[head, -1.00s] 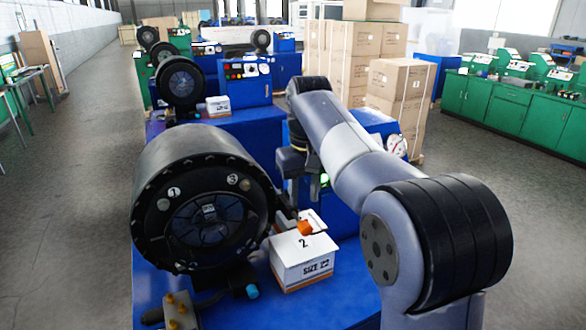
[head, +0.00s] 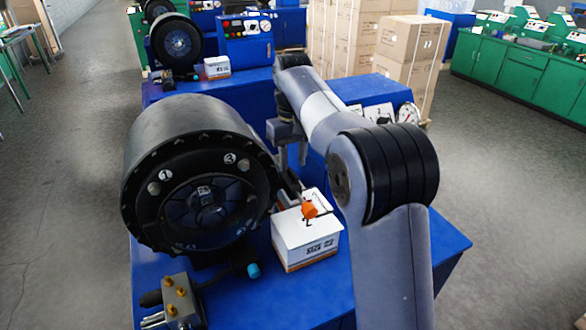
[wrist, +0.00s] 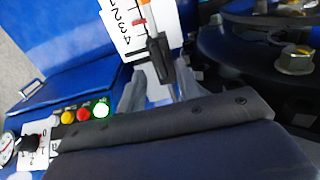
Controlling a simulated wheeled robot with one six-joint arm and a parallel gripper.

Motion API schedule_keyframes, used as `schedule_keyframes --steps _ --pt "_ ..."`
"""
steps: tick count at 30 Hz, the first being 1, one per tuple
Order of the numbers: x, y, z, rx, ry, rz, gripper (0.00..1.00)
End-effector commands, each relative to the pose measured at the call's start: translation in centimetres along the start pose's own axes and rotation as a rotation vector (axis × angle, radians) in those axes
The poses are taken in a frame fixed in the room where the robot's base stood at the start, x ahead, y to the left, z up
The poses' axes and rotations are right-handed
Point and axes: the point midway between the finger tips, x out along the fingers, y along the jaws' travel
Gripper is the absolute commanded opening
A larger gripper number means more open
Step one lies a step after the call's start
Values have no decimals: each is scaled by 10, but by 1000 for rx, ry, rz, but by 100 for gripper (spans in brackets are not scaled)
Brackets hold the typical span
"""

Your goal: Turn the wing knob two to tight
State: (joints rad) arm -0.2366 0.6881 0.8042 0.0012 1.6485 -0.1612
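The nearest crimper (head: 190,135) is a large black drum on a blue bench. Pale knobs sit on its face, one (head: 153,188) by label 1 and one (head: 244,165) by a label that looks like 3. Lower labels are too dark to read, so I cannot tell which knob is two. My gripper (head: 292,155) is right of the drum, apart from its face. In the wrist view its two grey fingers (wrist: 157,95) are spread with nothing held. Beyond them stands a black lever (wrist: 158,62) beside a numbered scale plate (wrist: 128,22). A winged knob (wrist: 295,60) shows at right.
A white box (head: 308,245) with an orange tip (head: 309,210) in front of it or on it is right of the drum. A brass-fitted valve block (head: 180,300) is at front left. Coloured buttons (wrist: 84,114) and a gauge (head: 408,115) are on the blue cabinet.

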Motion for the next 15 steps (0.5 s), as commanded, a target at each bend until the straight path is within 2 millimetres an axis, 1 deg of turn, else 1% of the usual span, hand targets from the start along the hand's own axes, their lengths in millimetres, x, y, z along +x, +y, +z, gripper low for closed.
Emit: schedule_keyframes --steps 3,6,10,15 --pt "16 0 1 0 -2 -1 33" --pt "26 0 0 0 0 -1 33" --pt "33 0 0 0 0 -1 33" --pt "34 0 0 0 2 -1 33"
